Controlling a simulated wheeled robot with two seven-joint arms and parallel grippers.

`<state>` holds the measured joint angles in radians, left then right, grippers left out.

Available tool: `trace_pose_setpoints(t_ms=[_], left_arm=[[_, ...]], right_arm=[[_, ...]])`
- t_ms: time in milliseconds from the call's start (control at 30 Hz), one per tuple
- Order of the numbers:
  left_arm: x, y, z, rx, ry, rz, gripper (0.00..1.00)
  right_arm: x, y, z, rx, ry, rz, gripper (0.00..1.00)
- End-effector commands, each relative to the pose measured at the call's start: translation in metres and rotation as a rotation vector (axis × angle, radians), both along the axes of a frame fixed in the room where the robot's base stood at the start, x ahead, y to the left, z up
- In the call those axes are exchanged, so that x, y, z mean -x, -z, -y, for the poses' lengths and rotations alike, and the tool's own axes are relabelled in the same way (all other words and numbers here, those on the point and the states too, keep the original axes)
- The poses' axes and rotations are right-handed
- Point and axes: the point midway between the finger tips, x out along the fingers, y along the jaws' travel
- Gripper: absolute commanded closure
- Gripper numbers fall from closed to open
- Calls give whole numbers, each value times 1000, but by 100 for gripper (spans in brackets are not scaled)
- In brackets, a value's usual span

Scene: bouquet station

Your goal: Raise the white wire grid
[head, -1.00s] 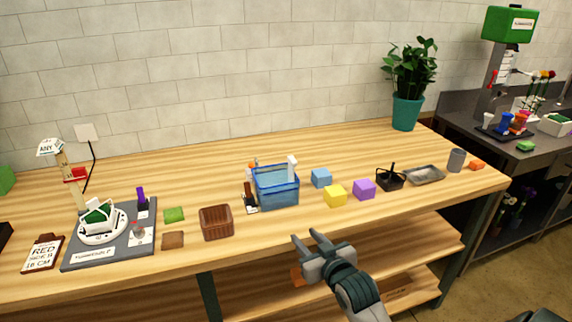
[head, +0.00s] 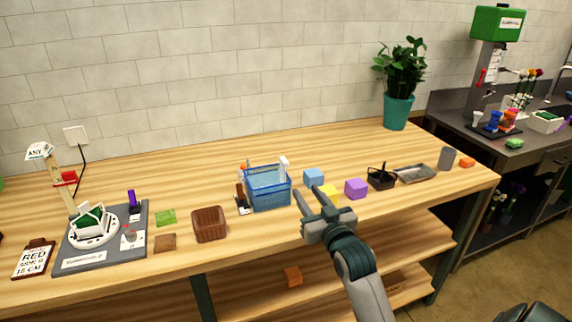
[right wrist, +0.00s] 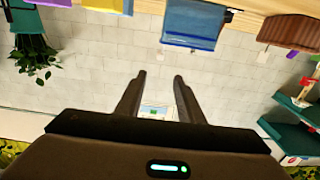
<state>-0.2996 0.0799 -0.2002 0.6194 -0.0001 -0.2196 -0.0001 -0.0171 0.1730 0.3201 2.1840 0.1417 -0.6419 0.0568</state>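I cannot clearly make out a white wire grid in either view. A blue see-through basket (head: 268,195) stands mid-table with a white upright piece (head: 284,164) at its rim; its inside is too small to read. The basket also shows at the top of the right wrist view (right wrist: 192,25). A white round dish (head: 75,238) with a green block (head: 89,219) sits on a grey board at the left. My right gripper (head: 313,193) is open and empty, in front of the table, right of the basket. My left gripper is not in view.
A potted plant (head: 397,112) stands at the back right. The table behind the basket is clear.

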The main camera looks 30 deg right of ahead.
Motion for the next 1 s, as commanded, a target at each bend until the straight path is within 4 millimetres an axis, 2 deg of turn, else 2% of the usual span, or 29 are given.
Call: trace_pose_setpoints(t_ms=[167,367,1000], left_arm=[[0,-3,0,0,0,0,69],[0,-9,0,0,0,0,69],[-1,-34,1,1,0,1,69]], right_arm=[[-10,-1,2,0,0,0,66],[-34,-3,8,0,0,0,66],[-139,-2,34,1,1,0,66]])
